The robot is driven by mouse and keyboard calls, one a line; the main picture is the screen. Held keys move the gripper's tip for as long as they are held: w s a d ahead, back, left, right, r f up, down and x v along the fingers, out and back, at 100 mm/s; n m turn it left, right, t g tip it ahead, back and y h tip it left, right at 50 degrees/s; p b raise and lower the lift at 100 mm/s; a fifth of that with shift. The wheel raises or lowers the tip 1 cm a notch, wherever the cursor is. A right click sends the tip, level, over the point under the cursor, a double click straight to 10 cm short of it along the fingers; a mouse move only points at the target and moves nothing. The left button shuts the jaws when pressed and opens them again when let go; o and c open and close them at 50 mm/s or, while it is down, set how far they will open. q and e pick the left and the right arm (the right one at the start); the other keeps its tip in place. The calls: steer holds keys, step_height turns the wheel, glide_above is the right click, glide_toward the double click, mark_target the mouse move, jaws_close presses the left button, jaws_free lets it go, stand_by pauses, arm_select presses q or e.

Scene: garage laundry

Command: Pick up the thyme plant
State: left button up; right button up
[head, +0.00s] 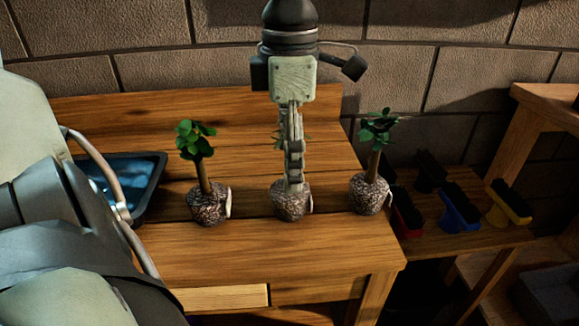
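Three potted plants with speckled root balls stand in a row on the wooden bench: a left one (207,203), a middle one (289,203) and a right one (369,195). The outer two have bare stems and rounded green leaves. Small pale tags sit on their sides, unreadable, so I cannot tell by label which is thyme. My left gripper (294,186) points straight down over the middle plant, its fingers in front of the stem and reaching the top of the root ball. Its fingers are seen edge-on, hiding the stem and most leaves; grip is unclear. My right gripper is not in view.
A blue-lined dark tray (152,172) lies at the bench's left, partly behind my arm. Red (405,217), blue (459,212) and yellow (508,207) brush-like items sit on a lower shelf at right. The bench front (270,245) is clear. A brick wall stands behind.

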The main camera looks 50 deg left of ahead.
arm_select(q)
steer(key=shift+f, duration=0.2)
steer(key=c, duration=1.5)
steer(key=shift+r, duration=0.1)
